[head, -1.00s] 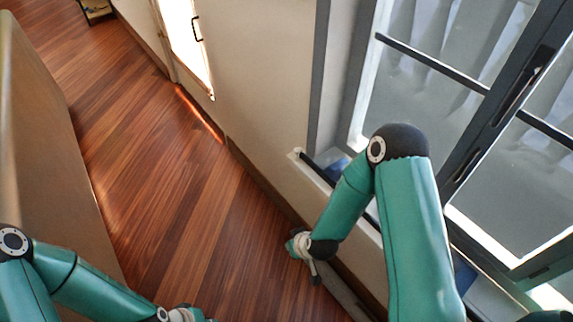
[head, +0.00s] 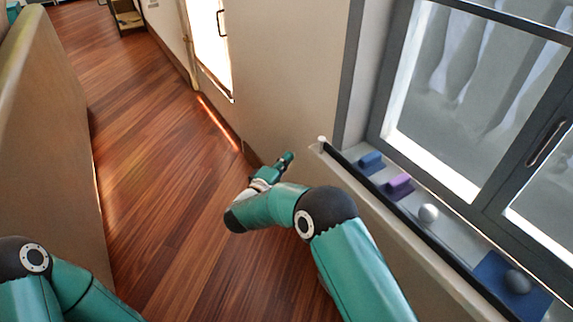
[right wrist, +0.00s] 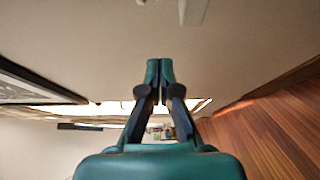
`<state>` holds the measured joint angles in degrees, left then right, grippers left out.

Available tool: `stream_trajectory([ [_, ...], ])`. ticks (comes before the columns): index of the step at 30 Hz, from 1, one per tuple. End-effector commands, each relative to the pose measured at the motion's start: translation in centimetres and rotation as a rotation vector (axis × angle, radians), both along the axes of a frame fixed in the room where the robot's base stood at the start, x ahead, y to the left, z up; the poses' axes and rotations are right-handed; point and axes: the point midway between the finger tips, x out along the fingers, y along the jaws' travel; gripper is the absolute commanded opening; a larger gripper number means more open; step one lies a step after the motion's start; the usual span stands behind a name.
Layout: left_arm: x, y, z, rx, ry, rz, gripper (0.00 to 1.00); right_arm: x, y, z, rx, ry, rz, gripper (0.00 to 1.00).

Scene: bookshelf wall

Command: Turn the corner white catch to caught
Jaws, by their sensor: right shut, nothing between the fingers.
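My left gripper is out of view.
The sill holds a blue block (head: 371,162), a purple block (head: 399,184), a white ball (head: 428,213) and a dark ball (head: 518,281) on a blue mat (head: 491,266). The window (head: 450,90) rises behind. The wooden floor (head: 150,180) is clear; a tan partition (head: 50,130) stands left.

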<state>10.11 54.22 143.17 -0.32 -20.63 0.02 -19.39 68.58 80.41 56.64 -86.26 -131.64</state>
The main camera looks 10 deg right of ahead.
Motion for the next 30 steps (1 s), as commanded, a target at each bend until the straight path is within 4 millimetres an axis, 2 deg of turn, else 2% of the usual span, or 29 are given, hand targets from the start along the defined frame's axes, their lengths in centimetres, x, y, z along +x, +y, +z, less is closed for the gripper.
stream_trajectory([
  [13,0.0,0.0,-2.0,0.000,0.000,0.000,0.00,6.1,-5.3,-0.2,0.001,-0.002,0.001,0.00],
  [21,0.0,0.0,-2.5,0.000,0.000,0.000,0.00,4.6,-7.8,-0.1,0.001,0.000,0.005,0.00],
  [30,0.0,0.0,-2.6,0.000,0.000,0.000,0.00,4.2,-8.6,0.0,0.002,-0.001,0.005,0.00],
])
